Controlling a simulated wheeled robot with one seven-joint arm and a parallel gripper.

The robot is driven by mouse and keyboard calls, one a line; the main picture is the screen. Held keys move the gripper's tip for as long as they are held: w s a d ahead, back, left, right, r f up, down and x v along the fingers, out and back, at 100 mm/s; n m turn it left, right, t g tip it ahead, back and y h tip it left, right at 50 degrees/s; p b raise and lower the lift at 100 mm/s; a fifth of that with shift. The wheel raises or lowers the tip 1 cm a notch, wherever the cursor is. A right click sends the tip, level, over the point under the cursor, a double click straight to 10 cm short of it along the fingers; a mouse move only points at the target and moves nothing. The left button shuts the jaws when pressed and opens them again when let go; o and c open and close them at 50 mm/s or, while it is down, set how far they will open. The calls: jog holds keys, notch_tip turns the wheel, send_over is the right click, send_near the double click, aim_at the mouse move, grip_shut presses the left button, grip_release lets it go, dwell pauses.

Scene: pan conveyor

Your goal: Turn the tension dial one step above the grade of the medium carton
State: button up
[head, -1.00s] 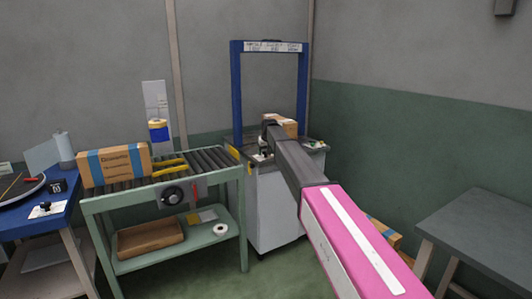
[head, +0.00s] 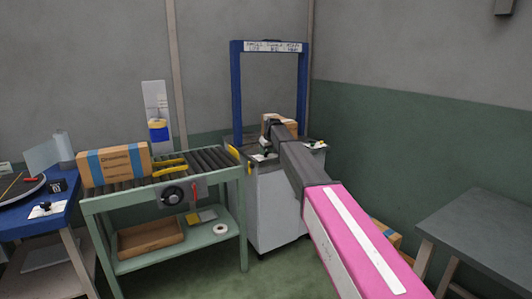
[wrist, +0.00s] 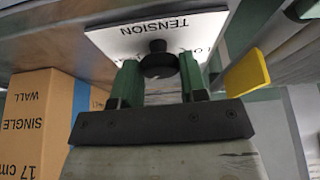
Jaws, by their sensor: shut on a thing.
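In the wrist view the tension dial is a black knob (wrist: 159,58) on a white plate (wrist: 120,42) printed "TENSION". My gripper (wrist: 158,78) is shut on it, one green finger on each side. The dial's setting is hidden by the knob and fingers. A brown carton (wrist: 38,115) at the left reads "SINGLE WALL" and "17 cm" and has a blue band. In the head view a carton (head: 290,121) sits on the grey strapping machine (head: 272,205), partly behind my arm. I cannot tell which carton is the medium one.
A blue arch (head: 237,95) with a sign too small to read surely stands over the machine. A blue-striped carton (head: 114,163) lies on the green roller conveyor (head: 165,193) at the left. A yellow tab (wrist: 247,73) is close right of my gripper. A grey table (head: 485,225) stands right.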

jog(key=n, duration=0.2)
jog(key=n+g+y, duration=0.1)
jog(key=n, duration=0.1)
jog(key=shift+w+d+n, duration=0.1)
jog(key=shift+w+n, duration=0.1)
jog(key=shift+n, duration=0.1)
jog(key=shift+n+g+y, duration=0.3)
jog(key=shift+n+g, duration=0.5)
jog(key=shift+n, duration=0.9)
jog(key=o, duration=0.9)
jog(key=shift+d+r, duration=0.1)
jog(key=shift+r, duration=0.05)
jog(key=w+v, duration=0.1)
jog(key=v, duration=0.9)
jog(key=shift+s+r, duration=0.25)
jog(key=shift+s, duration=0.2)
jog(key=shift+d, duration=0.1)
